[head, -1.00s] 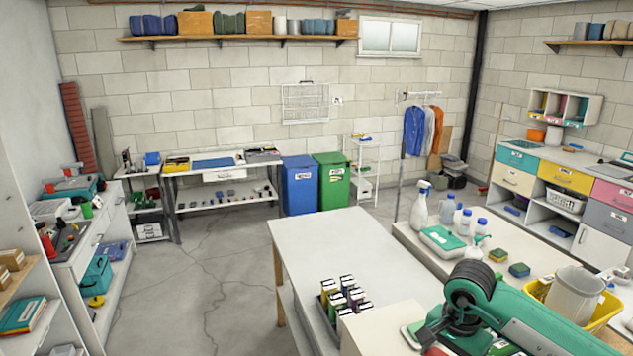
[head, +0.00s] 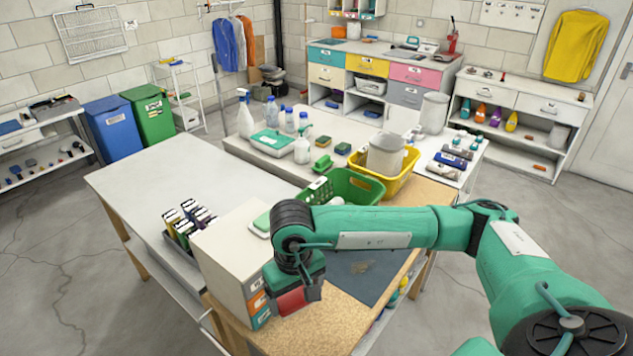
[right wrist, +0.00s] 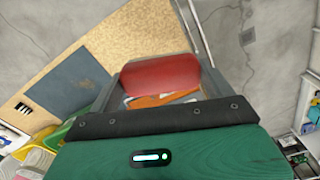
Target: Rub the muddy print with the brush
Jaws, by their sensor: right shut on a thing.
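My right gripper (head: 300,297) is shut on a red, rounded block (head: 291,301), which looks like the brush. In the right wrist view the red block (right wrist: 160,77) sits between the two fingers of the gripper (right wrist: 155,65). Its bristles cannot be made out. The gripper is over the tan worktop, beside the small drawer unit. A dark grey mat (head: 378,285) lies on the worktop to the right, partly behind my arm. A faint brownish smudge (head: 362,267) on it looks like the muddy print. The mat also shows in the right wrist view (right wrist: 62,78). My left gripper is out of view.
The pale drawer unit (head: 236,250) stands close left of the gripper. A green basket (head: 362,188) and a yellow tub (head: 405,180) stand behind my arm. Spray bottles and sponges are farther back. Bare tan worktop (head: 335,325) lies in front.

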